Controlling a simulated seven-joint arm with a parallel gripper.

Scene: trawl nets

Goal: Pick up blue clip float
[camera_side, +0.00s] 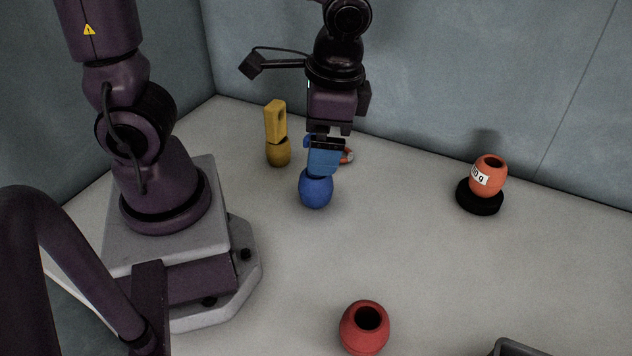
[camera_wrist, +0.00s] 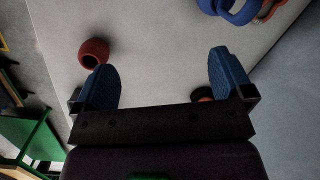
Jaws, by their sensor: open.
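The blue clip float (camera_side: 316,190) stands on the pale table in the side view. Its round lower body shows; its top is hidden behind the blue fingers of my gripper (camera_side: 325,158). My gripper points down and overlaps the float in this view, so I cannot tell the gap between them.
A yellow clip float (camera_side: 277,135) stands left of the gripper. A red float (camera_side: 364,328) stands in front; an orange float (camera_side: 490,176) sits on a black disc (camera_side: 480,198). A grey tray edge (camera_side: 515,347) shows.

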